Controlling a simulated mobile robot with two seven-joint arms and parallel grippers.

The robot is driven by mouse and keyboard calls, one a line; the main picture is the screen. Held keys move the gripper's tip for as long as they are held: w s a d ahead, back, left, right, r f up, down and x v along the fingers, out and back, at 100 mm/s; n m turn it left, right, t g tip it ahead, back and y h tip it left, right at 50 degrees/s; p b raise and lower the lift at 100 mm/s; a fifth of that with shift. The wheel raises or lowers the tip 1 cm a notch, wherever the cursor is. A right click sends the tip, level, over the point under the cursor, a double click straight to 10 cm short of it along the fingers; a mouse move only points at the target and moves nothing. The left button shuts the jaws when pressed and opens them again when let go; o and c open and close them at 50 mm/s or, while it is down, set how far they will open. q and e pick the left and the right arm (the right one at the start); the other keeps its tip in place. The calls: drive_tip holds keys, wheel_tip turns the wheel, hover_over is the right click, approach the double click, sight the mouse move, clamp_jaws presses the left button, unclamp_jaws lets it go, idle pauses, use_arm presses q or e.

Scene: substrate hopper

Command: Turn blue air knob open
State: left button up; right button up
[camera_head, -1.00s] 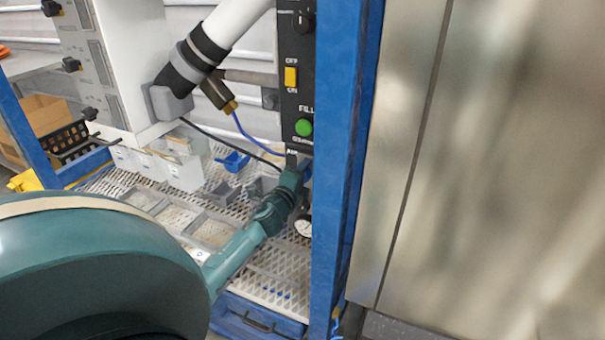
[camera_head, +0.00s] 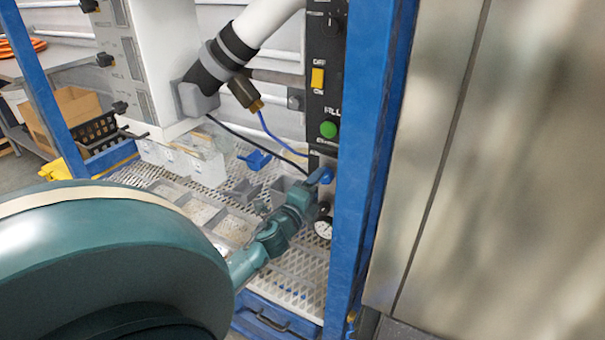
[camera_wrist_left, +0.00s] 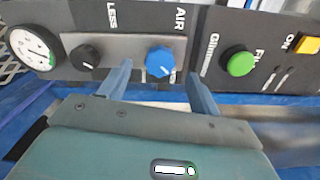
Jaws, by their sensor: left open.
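The blue air knob (camera_wrist_left: 160,62) shows in the left wrist view on the grey strip of the control panel, near the word AIR, with a white mark on its face. My left gripper (camera_wrist_left: 158,73) is open, with one finger on each side of the knob in that view. Its fingers look short of the knob or level with it; I cannot tell whether they touch it. In the head view the left gripper (camera_head: 308,190) is low at the panel, by the blue post, and hides part of that area. My right gripper is not in view.
A green button (camera_wrist_left: 239,62), a black knob (camera_wrist_left: 85,57) and a pressure gauge (camera_wrist_left: 33,48) flank the blue knob. A yellow switch (camera_head: 318,78) is higher on the panel. A blue frame post (camera_head: 372,170) stands close to the right of my gripper.

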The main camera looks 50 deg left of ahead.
use_arm(q)
drive_tip(key=v, duration=0.6)
drive_tip(key=shift+s, duration=0.4)
